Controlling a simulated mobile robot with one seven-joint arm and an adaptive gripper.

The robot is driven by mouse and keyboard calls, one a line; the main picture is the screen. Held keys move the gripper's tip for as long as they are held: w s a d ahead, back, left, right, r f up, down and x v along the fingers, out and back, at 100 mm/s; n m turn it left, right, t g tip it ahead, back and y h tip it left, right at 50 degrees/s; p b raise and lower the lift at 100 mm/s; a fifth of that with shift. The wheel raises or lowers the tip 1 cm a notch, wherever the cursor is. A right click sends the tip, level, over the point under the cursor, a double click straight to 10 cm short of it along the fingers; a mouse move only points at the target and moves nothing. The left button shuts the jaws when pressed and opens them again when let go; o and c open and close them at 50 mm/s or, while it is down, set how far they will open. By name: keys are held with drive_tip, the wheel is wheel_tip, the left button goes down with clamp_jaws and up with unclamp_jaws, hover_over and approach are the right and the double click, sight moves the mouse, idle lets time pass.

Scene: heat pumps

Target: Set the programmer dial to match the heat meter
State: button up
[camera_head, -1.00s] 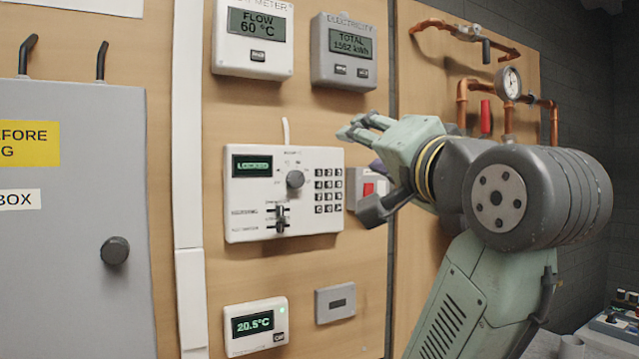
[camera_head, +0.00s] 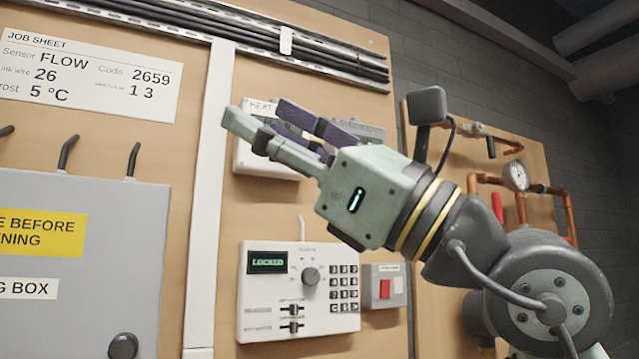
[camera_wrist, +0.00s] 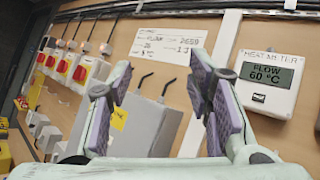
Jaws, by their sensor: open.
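The white programmer (camera_head: 300,290) is on the wooden board, with a screen reading LOCKED, a round grey dial (camera_head: 310,276), a keypad and two sliders. My gripper (camera_head: 255,118) is open and empty, raised above the programmer and in front of the heat meter (camera_head: 246,158), hiding most of it. In the wrist view the heat meter (camera_wrist: 268,82) is clear at the right and reads FLOW 60 °C. My gripper's fingers (camera_wrist: 160,95) stand apart there with nothing between them.
A job sheet (camera_head: 90,75) reads Sensor FLOW, Code 2659, link wire 26, frost 5 °C. A grey box (camera_head: 70,290) with a yellow label is at the left. A small box with a red switch (camera_head: 385,289) is right of the programmer. Copper pipes and a gauge (camera_head: 515,176) are farther right.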

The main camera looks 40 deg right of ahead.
drive_tip(key=w+d+f+m+h, duration=0.4)
drive_tip(key=w+d+f+h, duration=0.4)
drive_tip(key=h, duration=0.3)
drive_tip(key=m+g+h, duration=0.2)
drive_tip(key=g+h, duration=0.2)
drive_tip(key=h, duration=0.3)
approach(313, 278)
drive_tip(key=p+x, duration=0.3)
drive_tip(key=x, duration=0.5)
drive_tip(key=shift+p, duration=0.35)
drive_tip(key=shift+c, duration=0.6)
clamp_jaws()
